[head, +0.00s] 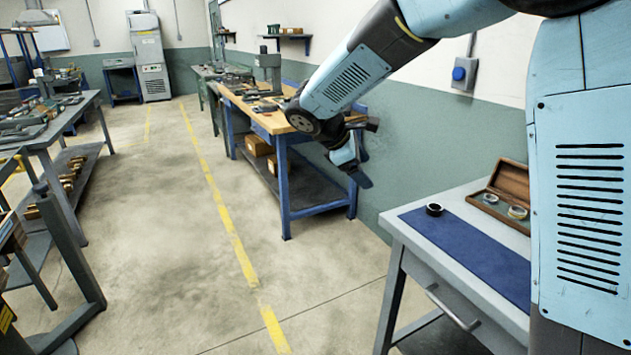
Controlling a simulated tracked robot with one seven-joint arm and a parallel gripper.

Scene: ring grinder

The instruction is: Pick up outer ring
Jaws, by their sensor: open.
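A small dark ring (434,209) lies on the blue mat (470,250) near its far left corner, on the grey table at the right. Pale rings (516,212) sit in an open wooden case (511,180) beside the mat. I cannot tell by label which ring is the outer ring. My gripper (364,151) hangs in the air left of and above the table, well apart from the rings. It is open, and nothing shows between its fingers.
The grey table (405,236) has a drawer handle at its front; my arm hides its right end. A wooden workbench (262,120) stands behind my gripper. A grey bench (45,150) is at the left. The floor between is clear.

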